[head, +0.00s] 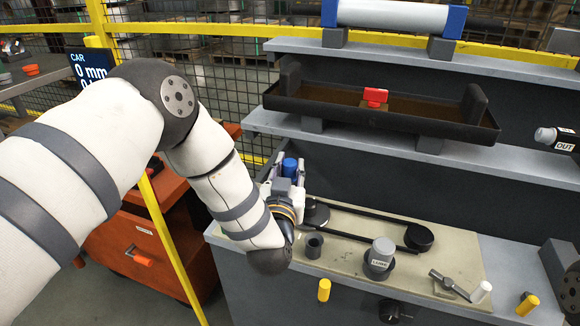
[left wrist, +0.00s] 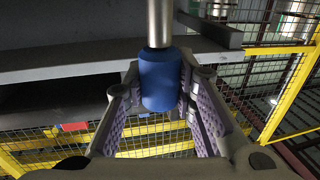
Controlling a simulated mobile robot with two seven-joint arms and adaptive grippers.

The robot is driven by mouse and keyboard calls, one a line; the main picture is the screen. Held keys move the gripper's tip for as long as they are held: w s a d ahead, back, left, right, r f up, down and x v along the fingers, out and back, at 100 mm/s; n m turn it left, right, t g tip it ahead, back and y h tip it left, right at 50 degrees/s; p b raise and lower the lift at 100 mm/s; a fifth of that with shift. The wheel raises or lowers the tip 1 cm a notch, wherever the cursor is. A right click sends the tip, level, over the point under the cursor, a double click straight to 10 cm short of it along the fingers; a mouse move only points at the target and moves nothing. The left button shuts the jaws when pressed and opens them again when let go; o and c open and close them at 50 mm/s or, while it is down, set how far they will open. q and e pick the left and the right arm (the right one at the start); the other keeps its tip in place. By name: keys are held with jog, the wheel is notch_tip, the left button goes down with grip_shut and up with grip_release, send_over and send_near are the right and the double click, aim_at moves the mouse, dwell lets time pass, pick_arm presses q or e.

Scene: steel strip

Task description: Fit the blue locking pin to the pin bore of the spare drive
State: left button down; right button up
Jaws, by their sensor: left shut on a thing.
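The blue locking pin (head: 290,168) is held in my left gripper (head: 287,180), over the left end of the beige drive plate. In the left wrist view, the pin's blue grip (left wrist: 160,80) sits between the fingers of the gripper (left wrist: 165,90), and its bare metal shank (left wrist: 159,22) points away from them. The plate (head: 345,262) carries two black pulleys joined by a belt (head: 365,228). A short dark hollow cylinder (head: 314,246) stands on the plate near the left pulley; I cannot tell whether it is the pin bore. My right gripper is not in view.
Yellow handles (head: 324,290) line the bench front. A black tray (head: 420,115) with a red part (head: 375,97) sits on the shelf behind. An orange cabinet (head: 145,250) stands left.

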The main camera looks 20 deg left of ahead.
pick_arm(q)
jog(key=shift+f+b, duration=0.8)
jog(key=shift+f, duration=1.35)
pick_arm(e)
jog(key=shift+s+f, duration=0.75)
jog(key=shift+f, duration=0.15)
pick_arm(q)
jog(key=shift+r, duration=0.1)
jog(key=shift+r+p, duration=1.15)
jog(key=shift+r, duration=0.85)
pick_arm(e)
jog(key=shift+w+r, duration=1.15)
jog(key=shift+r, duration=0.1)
pick_arm(q)
jog(key=shift+p, duration=0.3)
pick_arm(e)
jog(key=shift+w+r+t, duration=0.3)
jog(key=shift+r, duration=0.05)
pick_arm(q)
jog(key=shift+f, duration=0.15)
jog(key=shift+f, duration=0.35)
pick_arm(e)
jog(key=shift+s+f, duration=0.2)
pick_arm(q)
jog(key=shift+f+b, duration=0.75)
jog(key=shift+f, duration=0.8)
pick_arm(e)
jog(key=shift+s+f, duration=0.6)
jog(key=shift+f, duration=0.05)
